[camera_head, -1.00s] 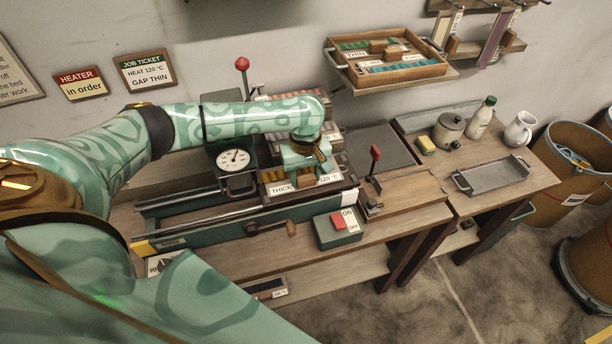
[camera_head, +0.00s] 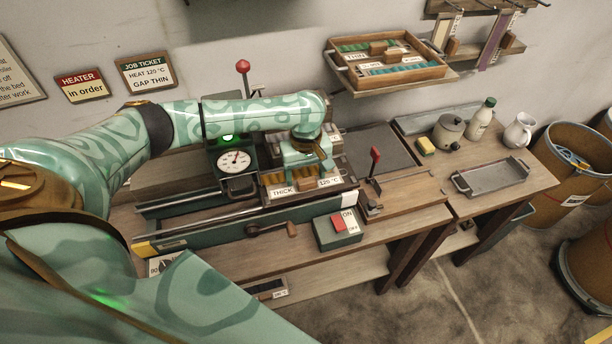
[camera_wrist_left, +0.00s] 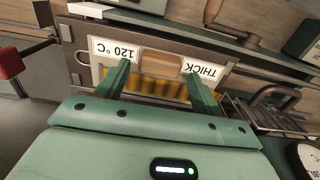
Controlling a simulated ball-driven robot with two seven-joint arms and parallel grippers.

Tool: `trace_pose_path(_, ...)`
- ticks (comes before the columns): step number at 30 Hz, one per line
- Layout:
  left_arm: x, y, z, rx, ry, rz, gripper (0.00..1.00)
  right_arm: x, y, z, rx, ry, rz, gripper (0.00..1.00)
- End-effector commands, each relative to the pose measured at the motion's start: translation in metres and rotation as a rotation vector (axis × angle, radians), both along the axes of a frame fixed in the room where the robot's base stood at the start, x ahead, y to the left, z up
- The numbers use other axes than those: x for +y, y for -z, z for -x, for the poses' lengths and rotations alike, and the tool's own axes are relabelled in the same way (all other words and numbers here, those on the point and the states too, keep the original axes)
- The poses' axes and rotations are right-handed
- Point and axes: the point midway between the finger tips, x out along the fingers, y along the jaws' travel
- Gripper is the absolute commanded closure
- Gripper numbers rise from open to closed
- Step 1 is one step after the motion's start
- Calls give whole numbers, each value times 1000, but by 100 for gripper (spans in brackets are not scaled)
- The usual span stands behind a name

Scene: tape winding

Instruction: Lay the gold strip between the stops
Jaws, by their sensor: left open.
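A pale yellowish strip (camera_head: 441,32) hangs from the wall rack at top right, beside a purple strip (camera_head: 494,42); I cannot tell if it is the gold strip. My left gripper (camera_head: 307,172) is over the right part of the bench machine, above a framed block with the labels THICK (camera_head: 283,191) and 120 °C (camera_head: 329,182). In the left wrist view my left gripper (camera_wrist_left: 157,76) is open, its fingers apart above the block's wooden grip (camera_wrist_left: 160,60) and a row of amber pieces (camera_wrist_left: 150,86). I cannot make out the stops. My right gripper is not in view.
A dial gauge (camera_head: 235,161) with a lit green lamp (camera_head: 228,138) stands left of the gripper. A red-knobbed lever (camera_head: 375,154) and an on/off box (camera_head: 338,228) are close by. A shelf tray (camera_head: 388,72) hangs behind. A metal tray (camera_head: 492,177) stands at right.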

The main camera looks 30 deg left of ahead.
Motion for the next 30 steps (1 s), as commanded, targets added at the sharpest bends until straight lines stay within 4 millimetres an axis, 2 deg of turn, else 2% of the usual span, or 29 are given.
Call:
trace_pose_path(1, 0, -19, -2, -6, 1, 0, 33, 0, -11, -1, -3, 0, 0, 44)
trace_pose_path(6, 0, -63, -2, -6, 0, 0, 33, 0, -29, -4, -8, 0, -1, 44)
trace_pose_path(12, 0, -99, -1, -5, 0, 2, 33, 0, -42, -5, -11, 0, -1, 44)
trace_pose_path(18, 0, -110, -1, -2, -1, 1, 33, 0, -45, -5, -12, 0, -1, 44)
trace_pose_path(30, 0, -109, -1, -2, -1, 1, 33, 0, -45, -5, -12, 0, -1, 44)
